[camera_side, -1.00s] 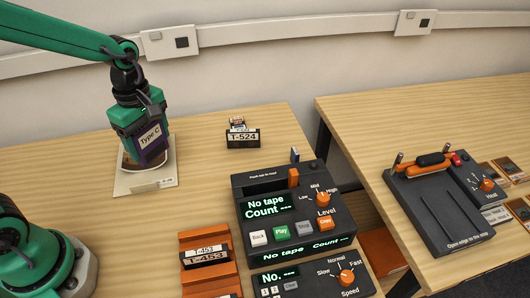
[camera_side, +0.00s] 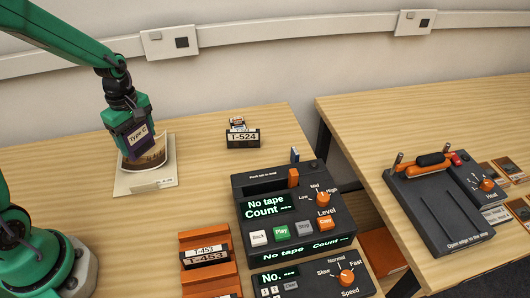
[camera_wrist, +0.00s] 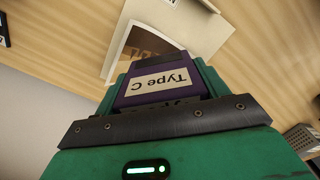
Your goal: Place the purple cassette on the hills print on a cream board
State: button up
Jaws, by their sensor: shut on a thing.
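The purple cassette (camera_side: 139,143) has a cream "Type C" label and is gripped upright in the side view. It also shows in the wrist view (camera_wrist: 160,90), jutting from the jaws. My gripper (camera_side: 131,140) is shut on it. The cream board (camera_side: 136,186) lies flat at the left of the table, and its hills print (camera_side: 156,158) shows a brown rounded shape. The cassette is in front of part of the print; a gap between them cannot be measured. In the wrist view the board (camera_wrist: 187,34) lies beyond the cassette.
A small holder labelled T-524 (camera_side: 243,139) stands at the back. A black tape deck (camera_side: 290,212) reading "No tape" and an orange rack labelled T-453 (camera_side: 209,264) stand to the right. A second table (camera_side: 390,110) lies across a gap. Wood between board and deck is clear.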

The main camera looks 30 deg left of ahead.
aim_at(140, 147)
jog(key=shift+w+a+f, duration=0.15)
jog(key=shift+a+f, duration=0.15)
jog(key=shift+a, duration=0.25)
jog(key=shift+f, duration=2)
jog(key=shift+f, duration=0.1)
jog(key=o, duration=1)
jog(key=shift+o, duration=0.2)
notch_tip(140, 147, up, 12)
jog(key=shift+r, duration=0.15)
jog(key=shift+d, duration=0.1)
